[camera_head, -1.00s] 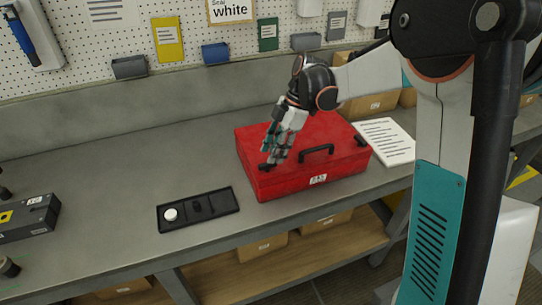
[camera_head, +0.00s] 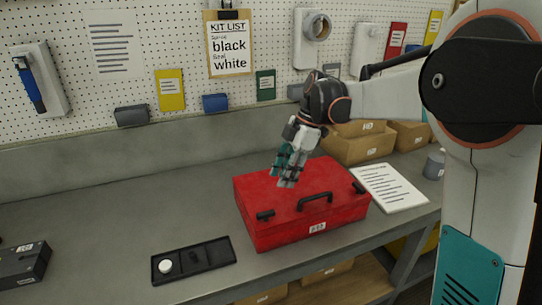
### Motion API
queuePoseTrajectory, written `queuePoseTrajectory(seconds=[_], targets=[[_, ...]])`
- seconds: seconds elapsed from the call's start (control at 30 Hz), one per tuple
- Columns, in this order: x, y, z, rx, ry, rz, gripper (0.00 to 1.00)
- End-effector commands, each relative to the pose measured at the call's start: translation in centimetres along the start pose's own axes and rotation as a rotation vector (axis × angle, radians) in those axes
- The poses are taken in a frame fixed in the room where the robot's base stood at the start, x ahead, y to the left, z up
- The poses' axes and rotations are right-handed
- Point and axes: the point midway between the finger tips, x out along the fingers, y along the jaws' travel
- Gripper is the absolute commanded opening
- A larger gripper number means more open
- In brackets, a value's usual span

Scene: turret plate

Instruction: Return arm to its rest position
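My gripper (camera_head: 290,180) hangs over the red toolbox (camera_head: 300,221), pointing down and a little left. It looks empty, with its fingertips seeming just above the lid. Its fingers are small here, and I cannot tell whether they are open or shut. My arm reaches in from the right side of the picture. The red toolbox is closed, with a black handle and two black latches at its front.
A black tray (camera_head: 222,253) with a white round piece (camera_head: 165,266) and a black piece (camera_head: 194,258) lies left of the toolbox. A printed sheet (camera_head: 388,186) lies right. Cardboard boxes (camera_head: 358,146) stand behind. A dark case (camera_head: 22,266) sits far left. The bench's left middle is clear.

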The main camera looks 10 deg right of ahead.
Motion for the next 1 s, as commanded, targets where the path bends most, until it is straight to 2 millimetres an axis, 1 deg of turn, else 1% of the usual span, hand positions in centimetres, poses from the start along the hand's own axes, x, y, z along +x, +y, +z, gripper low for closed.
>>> queuePoseTrajectory(seconds=[0.17,0.37,0.57,0.77,1.0], targets=[[-0.5,-2.5,-0.6,0.150,-0.043,0.054,0.34],[-1.0,-7.1,-1.1,0.435,-0.099,0.176,0.34],[-0.7,-11.8,-1.2,0.709,-0.118,0.318,0.34],[0.5,-16.5,-0.7,0.971,-0.094,0.473,0.34],[2.9,-21.7,0.4,1.259,-0.004,0.661,0.34]])
